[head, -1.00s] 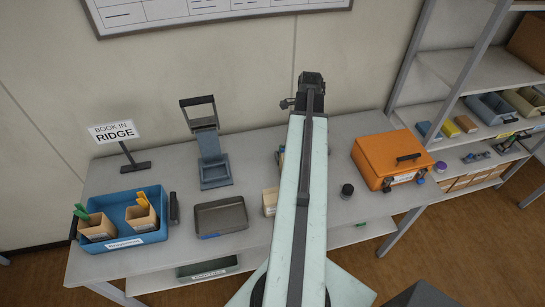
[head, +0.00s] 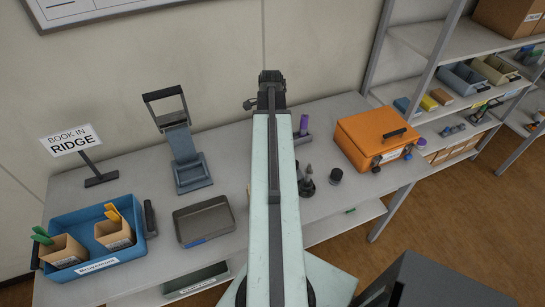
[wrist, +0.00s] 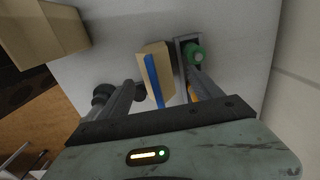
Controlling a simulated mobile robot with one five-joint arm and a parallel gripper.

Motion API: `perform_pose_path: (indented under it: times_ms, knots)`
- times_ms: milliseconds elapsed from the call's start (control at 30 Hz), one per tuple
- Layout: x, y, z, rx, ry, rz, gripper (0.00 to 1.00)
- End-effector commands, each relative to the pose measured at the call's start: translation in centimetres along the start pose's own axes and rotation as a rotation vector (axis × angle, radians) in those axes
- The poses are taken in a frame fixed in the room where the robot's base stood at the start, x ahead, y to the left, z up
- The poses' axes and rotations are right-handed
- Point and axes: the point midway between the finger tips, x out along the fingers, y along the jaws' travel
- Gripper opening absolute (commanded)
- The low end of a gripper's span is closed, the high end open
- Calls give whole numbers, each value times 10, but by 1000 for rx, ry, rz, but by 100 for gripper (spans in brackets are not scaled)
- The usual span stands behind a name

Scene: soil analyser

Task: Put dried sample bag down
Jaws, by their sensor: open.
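In the wrist view a tan paper bag with a blue strip (wrist: 149,66) lies in the space between the fingers of my gripper (wrist: 162,79). The fingers stand apart; I cannot tell whether either touches the bag. Whether this is the dried sample bag cannot be read. In the head view my arm hides this bag and the fingertips. Two tan bags, one with a green tag (head: 63,252) and one with a yellow tag (head: 114,235), stand in the blue tray (head: 100,264) at the left of the bench.
A dark shallow tray (head: 204,221), a grey stand (head: 190,170) and a sign (head: 69,140) are left of my arm. Small dark pieces (head: 306,183), a dark jar (head: 336,175) and an orange case (head: 374,138) are right. A tan box (wrist: 42,31) shows in the wrist view.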

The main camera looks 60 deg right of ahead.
Motion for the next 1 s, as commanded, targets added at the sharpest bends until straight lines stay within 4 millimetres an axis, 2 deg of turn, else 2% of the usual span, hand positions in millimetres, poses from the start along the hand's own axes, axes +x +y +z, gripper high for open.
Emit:
perform_pose_path:
  times_ms: [33, 233, 500, 567, 767, 800, 1000]
  knots:
    - [12, 2, -1, 1, 0, 0, 75]
    - [46, 6, -4, 0, 0, 0, 75]
    - [46, 6, -4, 1, 0, 0, 75]
    - [46, 6, -4, 2, 0, 0, 61]
    - [46, 6, -5, 2, 0, 0, 5]
    - [46, 6, -5, 2, 0, 0, 0]
    - [46, 6, -5, 3, 0, 0, 0]
